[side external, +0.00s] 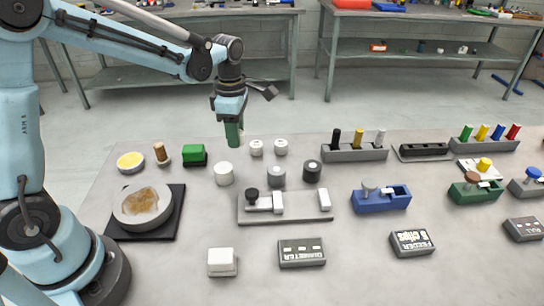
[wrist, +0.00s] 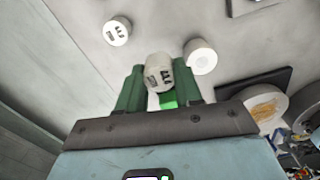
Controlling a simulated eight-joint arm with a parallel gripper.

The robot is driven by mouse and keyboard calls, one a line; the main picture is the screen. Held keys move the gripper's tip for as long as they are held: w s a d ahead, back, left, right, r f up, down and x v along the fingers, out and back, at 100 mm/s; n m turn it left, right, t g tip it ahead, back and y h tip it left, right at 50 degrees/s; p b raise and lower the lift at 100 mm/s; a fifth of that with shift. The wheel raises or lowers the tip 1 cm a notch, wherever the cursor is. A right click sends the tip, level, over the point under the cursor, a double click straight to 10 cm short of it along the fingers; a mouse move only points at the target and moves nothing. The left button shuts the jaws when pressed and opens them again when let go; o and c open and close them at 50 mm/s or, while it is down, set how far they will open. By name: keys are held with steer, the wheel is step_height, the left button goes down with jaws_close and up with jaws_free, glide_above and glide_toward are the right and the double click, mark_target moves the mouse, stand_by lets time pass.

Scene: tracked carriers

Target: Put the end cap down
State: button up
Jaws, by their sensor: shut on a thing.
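My gripper (side external: 234,142) hangs over the far part of the grey table, with its green fingers pointing down. In the wrist view, the green fingers (wrist: 159,90) are shut on a pale grey end cap (wrist: 158,70) with dark marks on it. In the side view, the fingers hide the held cap. A plain white cylinder (side external: 224,173) stands on the table just below and in front of the fingertips; it also shows in the wrist view (wrist: 201,57). Two small pale caps (side external: 256,147) (side external: 281,146) stand to the right. A similar marked cap (wrist: 117,32) shows in the wrist view.
A green block (side external: 193,153) and a round dish (side external: 142,202) on a black plate (side external: 175,222) are to the left. Two grey cylinders (side external: 276,176) (side external: 312,171) and a grey fixture (side external: 285,216) stand nearby. Racks of coloured pegs (side external: 355,152) are to the right.

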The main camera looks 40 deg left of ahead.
steer(key=s+d+r, duration=0.3)
steer(key=d+r, duration=0.1)
steer(key=d, duration=0.6)
steer(key=s+d+r, duration=0.3)
steer(key=d+r, duration=0.1)
steer(key=d, duration=0.5)
glide_above(275, 169)
step_height(275, 169, down, 7)
steer(key=shift+r, duration=0.2)
steer(key=shift+f, duration=2.05)
steer(key=shift+f, duration=0.1)
steer(key=o, duration=1)
